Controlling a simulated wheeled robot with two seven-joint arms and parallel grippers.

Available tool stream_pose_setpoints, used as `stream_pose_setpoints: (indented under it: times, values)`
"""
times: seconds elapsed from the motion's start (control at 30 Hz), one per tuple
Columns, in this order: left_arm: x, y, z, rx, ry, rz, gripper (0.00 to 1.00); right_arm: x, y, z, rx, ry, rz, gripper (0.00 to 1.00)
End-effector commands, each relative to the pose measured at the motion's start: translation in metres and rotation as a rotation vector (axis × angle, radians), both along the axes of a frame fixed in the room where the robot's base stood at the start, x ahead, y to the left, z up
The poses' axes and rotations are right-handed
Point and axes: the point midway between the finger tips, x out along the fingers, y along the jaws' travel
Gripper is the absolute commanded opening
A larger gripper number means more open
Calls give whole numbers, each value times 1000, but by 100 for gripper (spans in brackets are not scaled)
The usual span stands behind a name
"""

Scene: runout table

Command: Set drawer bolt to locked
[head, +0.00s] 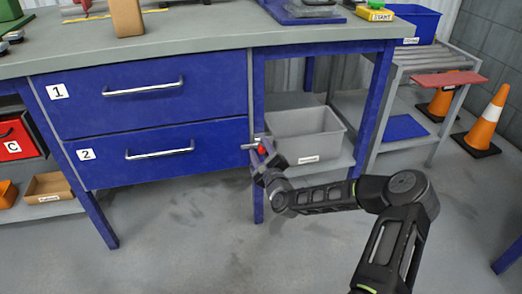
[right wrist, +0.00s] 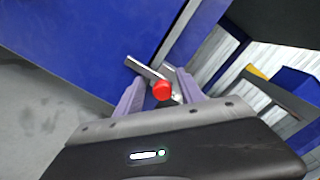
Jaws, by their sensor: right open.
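The drawer bolt (head: 249,146) is a small silver bar at the right edge of the lower blue drawer (head: 108,160), marked 2. Its left end appears to overlap the drawer front. The red knob also shows in the head view (head: 262,150), partly hidden by the gripper. My left gripper is out of view.
The upper drawer (head: 150,92), marked 1, is shut. A grey bin (head: 305,135) stands on the shelf right of the drawers. A blue table leg (head: 375,105) rises beyond it. Orange cones (head: 485,122) stand at the far right. The floor in front is clear.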

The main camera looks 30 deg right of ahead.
Motion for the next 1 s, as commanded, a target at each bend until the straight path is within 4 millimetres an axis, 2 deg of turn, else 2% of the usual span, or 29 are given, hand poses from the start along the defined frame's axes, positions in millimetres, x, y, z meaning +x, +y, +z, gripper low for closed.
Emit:
stream_pose_setpoints:
  times: [0.23,0.6,0.73,1.0]
  values:
    - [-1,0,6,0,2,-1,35,-14,3,0,0,5,-1,45]
    - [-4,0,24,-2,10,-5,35,-68,19,0,1,3,0,45]
    - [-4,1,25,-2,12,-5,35,-75,22,0,0,1,1,45]
    - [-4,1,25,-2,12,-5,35,-75,22,-1,0,-1,1,45]
